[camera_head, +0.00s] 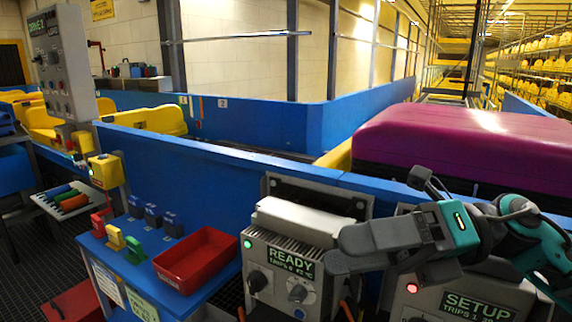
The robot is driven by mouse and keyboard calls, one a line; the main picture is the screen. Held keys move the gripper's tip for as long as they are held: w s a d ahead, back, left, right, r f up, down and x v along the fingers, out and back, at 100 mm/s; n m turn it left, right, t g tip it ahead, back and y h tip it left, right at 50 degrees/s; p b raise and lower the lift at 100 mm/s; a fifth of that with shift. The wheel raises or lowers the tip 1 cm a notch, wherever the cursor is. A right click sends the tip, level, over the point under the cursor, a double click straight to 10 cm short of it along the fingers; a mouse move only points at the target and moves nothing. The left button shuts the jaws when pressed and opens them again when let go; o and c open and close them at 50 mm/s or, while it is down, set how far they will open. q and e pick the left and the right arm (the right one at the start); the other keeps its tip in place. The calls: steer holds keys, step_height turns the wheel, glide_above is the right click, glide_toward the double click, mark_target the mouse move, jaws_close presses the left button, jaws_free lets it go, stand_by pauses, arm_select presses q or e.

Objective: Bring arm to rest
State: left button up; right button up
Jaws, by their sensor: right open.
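My right arm (480,230), teal and dark grey, comes in from the right. Its right gripper (346,250) points left, with its grey fingers apart and nothing seen between them. The gripper is in front of the two grey control boxes and partly covers them. The left box (258,267) shows a green light and a "READY" display. The right box (445,302) shows a red light and a "SETUP" display. My left arm and gripper are not in view.
Blue conveyor walls (240,185) run behind. A large purple case (465,145) lies beyond the gripper at the right. A grey panel (62,65) stands at the far left.

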steer(key=w+d+f+m+t+h+p, duration=0.1)
steer(key=w+f+m+t+h, duration=0.15)
steer(key=f+m+t, duration=0.55)
steer(key=w+d+f+m+t+h, duration=0.1)
steer(key=w+d+m+t, duration=0.3)
steer(key=m, duration=0.7)
steer(key=w+a+f+m+t+h+p, duration=0.1)
steer(key=w+f+m+t+h, duration=0.1)
steer(key=f+m+t, duration=0.5)
steer(key=s+d+f+m+g+h, duration=0.3)
steer(key=s+f+m+h, duration=0.2)
steer(key=f, duration=0.7)
steer(key=s+d+f+m+g+h, duration=0.2)
steer(key=s+f+m+h, duration=0.3)
steer(key=s+f+m, duration=0.4)
step_height(320, 180, down, 3)
steer(key=shift+d+r+m+g+p, duration=0.15)
steer(key=shift+d+m+g+p, duration=0.25)
steer(key=shift+m, duration=0.6)
